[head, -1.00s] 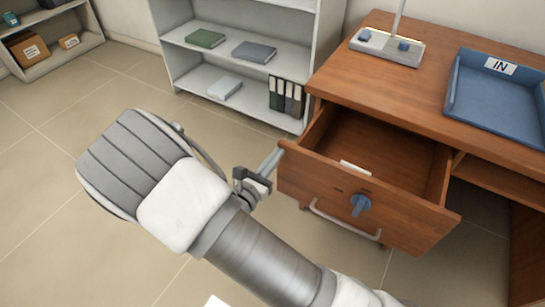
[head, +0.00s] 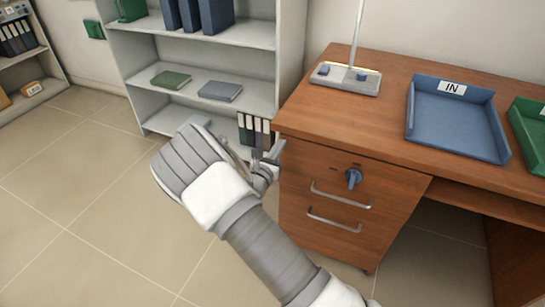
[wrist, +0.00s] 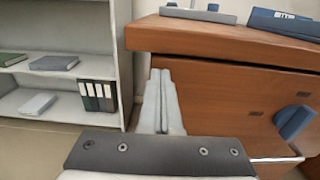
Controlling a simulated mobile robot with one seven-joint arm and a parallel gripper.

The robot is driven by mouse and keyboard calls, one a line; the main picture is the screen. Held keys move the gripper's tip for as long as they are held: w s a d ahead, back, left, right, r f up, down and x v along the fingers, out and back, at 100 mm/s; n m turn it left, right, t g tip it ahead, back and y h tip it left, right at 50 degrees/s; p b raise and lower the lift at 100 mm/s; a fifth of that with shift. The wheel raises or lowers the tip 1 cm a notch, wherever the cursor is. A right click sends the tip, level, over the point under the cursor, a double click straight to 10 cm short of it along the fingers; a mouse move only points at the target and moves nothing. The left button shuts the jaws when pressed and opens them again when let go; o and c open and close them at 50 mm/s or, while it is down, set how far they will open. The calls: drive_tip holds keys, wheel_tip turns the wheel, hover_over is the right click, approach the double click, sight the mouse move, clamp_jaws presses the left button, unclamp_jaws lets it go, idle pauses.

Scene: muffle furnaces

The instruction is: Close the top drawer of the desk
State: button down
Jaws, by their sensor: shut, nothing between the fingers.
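The desk (head: 400,110) is brown wood. Its top drawer (head: 312,165), with a blue knob (head: 353,178) on the front, looks flush with the desk's front, and no open inside shows. My gripper (head: 276,150) is at the left edge of this drawer front, its fingers together with nothing between them. In the wrist view the shut fingers (wrist: 161,95) point at the left end of the drawer front (wrist: 225,100), with the blue knob to the right. I cannot tell whether the fingertips touch the wood.
A grey shelf unit (head: 190,105) with books and binders stands left of the desk. A lamp base (head: 345,85), a blue IN tray (head: 455,120) and a green tray (head: 530,125) are on the desktop. Handles (head: 340,195) stick out below the knob. The tiled floor at left is clear.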

drive_tip(key=shift+x, duration=0.8)
drive_tip(key=shift+w+r, duration=0.1)
drive_tip(key=shift+r, duration=0.15)
